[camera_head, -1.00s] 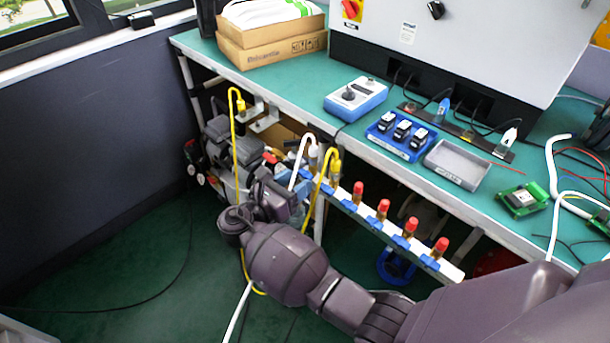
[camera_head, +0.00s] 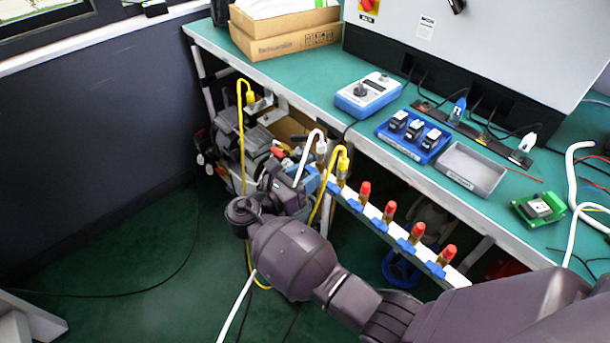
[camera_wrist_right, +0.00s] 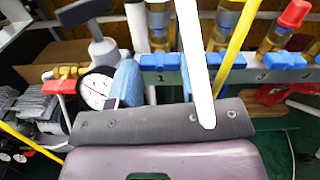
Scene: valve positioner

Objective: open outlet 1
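The outlet rail (camera_head: 398,236) is a white bar along the bench's front, with blue valve handles and fittings, several capped red. In the right wrist view, a blue handle (camera_wrist_right: 165,61) sits on the rail above the label "1". A white hose (camera_wrist_right: 194,60) and a yellow hose (camera_wrist_right: 232,50) pass in front of the rail there. My right gripper (camera_head: 280,187) is at the rail's left end, near the hoses. Its dark front bar shows in the wrist view below the handle and apart from it in the picture. My left gripper is out of view.
A round white gauge (camera_wrist_right: 97,88) and a red-handled valve (camera_wrist_right: 60,88) are left of the rail. Grey pump equipment (camera_head: 240,150) stands under the green bench (camera_head: 300,80). Hoses hang close around my right gripper. Open green floor (camera_head: 130,240) lies to the left.

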